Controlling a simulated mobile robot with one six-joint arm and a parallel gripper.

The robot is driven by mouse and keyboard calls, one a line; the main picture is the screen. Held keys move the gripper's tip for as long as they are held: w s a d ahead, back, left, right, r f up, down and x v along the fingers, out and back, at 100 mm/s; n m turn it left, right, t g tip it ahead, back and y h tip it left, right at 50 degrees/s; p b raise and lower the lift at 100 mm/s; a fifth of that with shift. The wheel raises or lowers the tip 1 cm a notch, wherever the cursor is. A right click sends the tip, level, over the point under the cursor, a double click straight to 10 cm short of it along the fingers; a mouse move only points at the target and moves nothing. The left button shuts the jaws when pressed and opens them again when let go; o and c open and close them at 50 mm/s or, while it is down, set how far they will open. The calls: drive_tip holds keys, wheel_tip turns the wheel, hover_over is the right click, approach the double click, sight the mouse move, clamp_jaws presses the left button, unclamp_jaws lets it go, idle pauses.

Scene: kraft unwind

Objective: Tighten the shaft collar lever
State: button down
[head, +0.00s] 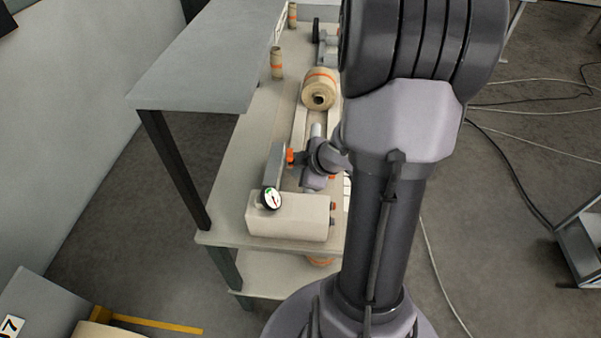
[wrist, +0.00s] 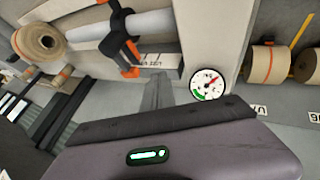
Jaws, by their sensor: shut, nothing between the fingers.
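The shaft collar (wrist: 118,38) is a black ring around a pale grey shaft (wrist: 155,24) in the wrist view. In the head view an orange part (head: 290,156) shows beside my wrist, which hides most of the collar. My gripper (wrist: 157,88) is shut and empty. In the wrist view its grey fingers reach up just right of the lever's lower end; whether they touch it I cannot tell.
A kraft roll (head: 319,88) sits on the shaft line farther along the bench (head: 237,170). A pale box (head: 287,217) with a round gauge (head: 271,198) stands at the near end. A grey shelf panel (head: 205,65) overhangs the left. Cables lie on the floor at right.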

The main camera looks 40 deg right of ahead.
sight(288, 159)
drive_tip(key=w+d+f, duration=0.2)
drive_tip(key=w+f, duration=0.1)
drive_tip(key=w, duration=0.2)
drive_tip(key=shift+w+d+b, duration=0.25)
drive_tip(key=shift+d+b, duration=0.15)
drive_tip(key=shift+b, duration=0.05)
drive_tip(key=shift+f, duration=0.1)
drive_tip(key=shift+w+d+r+m+h+p, duration=0.3)
drive_tip(key=shift+w+m+p, duration=0.25)
drive_tip(key=shift+p, duration=0.15)
drive_tip(key=shift+f, duration=0.15)
drive_tip(key=shift+w, duration=0.15)
